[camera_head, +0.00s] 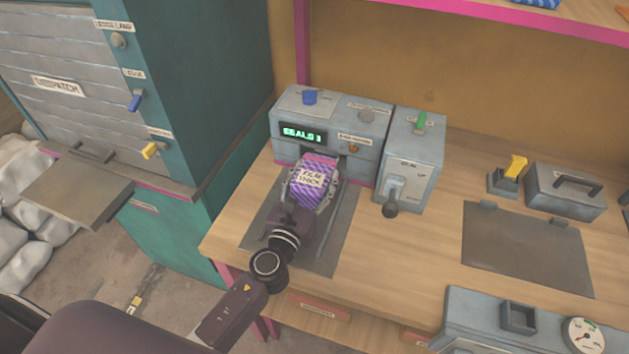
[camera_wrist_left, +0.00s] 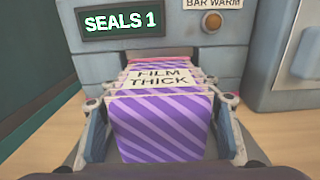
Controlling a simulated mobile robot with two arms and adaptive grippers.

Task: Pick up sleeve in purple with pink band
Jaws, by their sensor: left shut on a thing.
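The purple sleeve (camera_head: 313,181) has diagonal stripes, a pink band at its far end and a label that reads "FILM THICK" in the left wrist view. It stands at the front of the grey sealing machine (camera_head: 331,128), whose display reads "SEALS 1". My left gripper (camera_head: 313,188) is shut on the sleeve, with a finger on each side of it. In the left wrist view the sleeve (camera_wrist_left: 163,131) fills the space between the fingers, and its far end is at the machine's slot. I do not see my right gripper.
A grey lever box (camera_head: 412,160) stands right of the machine. A dark mat (camera_head: 341,241) lies under my left gripper, and another dark plate (camera_head: 525,248) lies to the right. A grey case (camera_head: 566,192) and a gauge unit (camera_head: 530,325) are further right.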

